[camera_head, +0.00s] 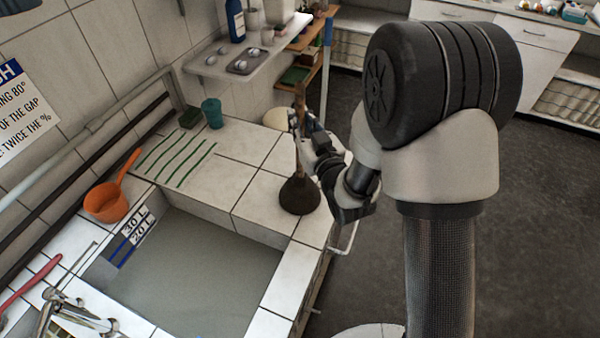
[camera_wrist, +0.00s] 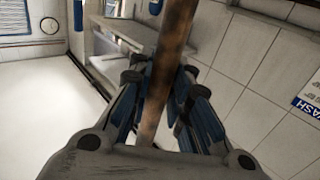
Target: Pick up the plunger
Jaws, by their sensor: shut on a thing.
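The plunger (camera_head: 299,195) stands upright with its dark rubber cup on, or very close to, the tiled counter to the right of the sink. Its wooden handle rises past my gripper (camera_head: 305,132), which reaches in from the right and is shut on the handle above the cup. In the wrist view the brown handle (camera_wrist: 172,45) runs between the blue-padded fingers of my gripper (camera_wrist: 160,95). The cup is out of sight in the wrist view.
The sink basin (camera_head: 200,265) lies left of the plunger. An orange ladle (camera_head: 106,202), green strips (camera_head: 175,157) and a teal cup (camera_head: 212,113) are on the counter. A wall shelf (camera_head: 245,62) with bottles is behind. Open floor (camera_head: 540,220) lies to the right.

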